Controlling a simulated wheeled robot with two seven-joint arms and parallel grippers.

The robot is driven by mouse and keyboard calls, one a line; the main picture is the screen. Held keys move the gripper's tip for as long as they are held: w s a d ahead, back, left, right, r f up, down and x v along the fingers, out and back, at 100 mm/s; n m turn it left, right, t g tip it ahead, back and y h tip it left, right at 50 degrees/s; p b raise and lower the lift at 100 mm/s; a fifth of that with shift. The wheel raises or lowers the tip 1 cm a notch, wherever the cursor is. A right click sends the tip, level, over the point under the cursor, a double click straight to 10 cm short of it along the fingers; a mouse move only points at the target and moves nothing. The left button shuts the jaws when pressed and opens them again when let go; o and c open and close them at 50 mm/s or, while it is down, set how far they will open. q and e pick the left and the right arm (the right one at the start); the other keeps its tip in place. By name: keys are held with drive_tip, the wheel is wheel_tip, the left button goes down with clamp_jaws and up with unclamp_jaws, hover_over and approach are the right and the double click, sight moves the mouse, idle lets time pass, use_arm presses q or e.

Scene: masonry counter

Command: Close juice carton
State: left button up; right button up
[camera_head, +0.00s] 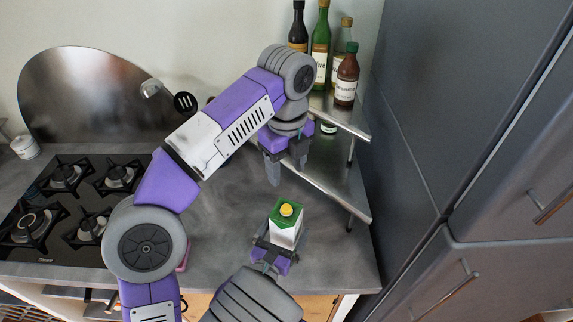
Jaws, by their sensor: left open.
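The juice carton (284,232) is white with a green top and a round yellow cap (286,210) on it. It appears upright near the front of the counter. My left gripper (286,176) is open, pointing down, above and behind the carton in the picture, apart from the cap. My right gripper (277,250) comes from the front, with its fingers on both sides of the carton's lower part, and appears shut on it. The carton's base is hidden by this gripper. Whether the cap is fully tight is too small to tell.
A metal corner shelf (335,185) stands right behind the carton, with several bottles (321,45) on top. A black gas hob (65,205) lies at the left. Tall grey cabinets (470,110) close off the right. The counter (225,225) left of the carton is clear.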

drive_tip(key=shift+v, duration=2.3)
